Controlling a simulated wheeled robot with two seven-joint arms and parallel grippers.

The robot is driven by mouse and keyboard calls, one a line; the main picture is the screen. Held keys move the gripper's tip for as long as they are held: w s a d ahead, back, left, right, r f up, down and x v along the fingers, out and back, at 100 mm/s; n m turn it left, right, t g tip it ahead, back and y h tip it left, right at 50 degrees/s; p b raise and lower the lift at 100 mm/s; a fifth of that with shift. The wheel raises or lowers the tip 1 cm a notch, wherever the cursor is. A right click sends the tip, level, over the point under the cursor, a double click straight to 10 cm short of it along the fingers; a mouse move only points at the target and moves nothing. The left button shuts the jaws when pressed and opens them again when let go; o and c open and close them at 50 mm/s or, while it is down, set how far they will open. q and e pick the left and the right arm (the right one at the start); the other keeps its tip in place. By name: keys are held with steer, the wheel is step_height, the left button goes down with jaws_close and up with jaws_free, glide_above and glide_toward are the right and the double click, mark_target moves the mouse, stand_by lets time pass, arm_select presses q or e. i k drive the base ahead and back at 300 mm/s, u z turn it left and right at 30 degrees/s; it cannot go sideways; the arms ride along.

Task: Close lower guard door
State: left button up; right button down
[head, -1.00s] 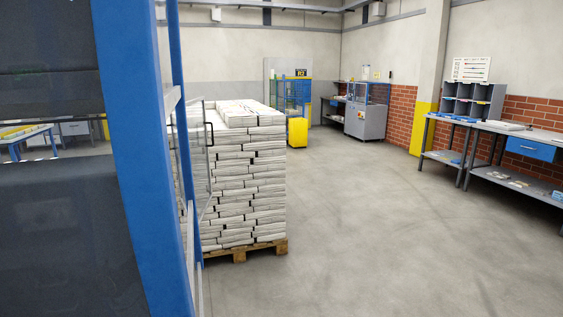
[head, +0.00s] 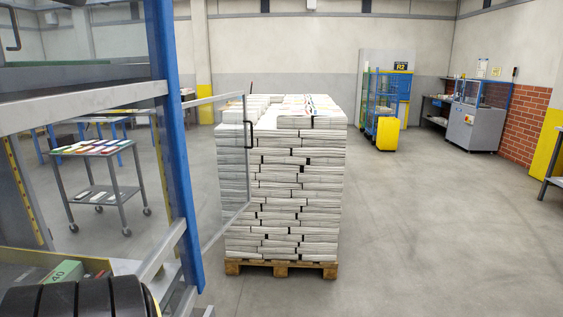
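The lower guard door (head: 222,165) is a clear panel with a thin grey frame, in the middle left of the head view. It stands open, sticking out to the right from the blue post (head: 176,150) of the machine. Its black handle (head: 249,136) is on the free right edge. Through the panel I see part of the newspaper stack, and the machine's lower opening left of the post is uncovered. Neither of my grippers is in view.
A pallet (head: 280,268) piled with newspaper bundles (head: 295,185) stands behind and right of the door. A wheeled cart (head: 100,148) shows through the machine frame. The floor at right is clear.

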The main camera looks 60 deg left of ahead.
mark_target(195, 103)
steer(key=i, duration=0.45)
steer(key=u, duration=1.55)
steer(key=i, duration=2.2)
steer(key=u, duration=1.9)
steer(key=i, duration=0.95)
steer(key=z, duration=0.1)
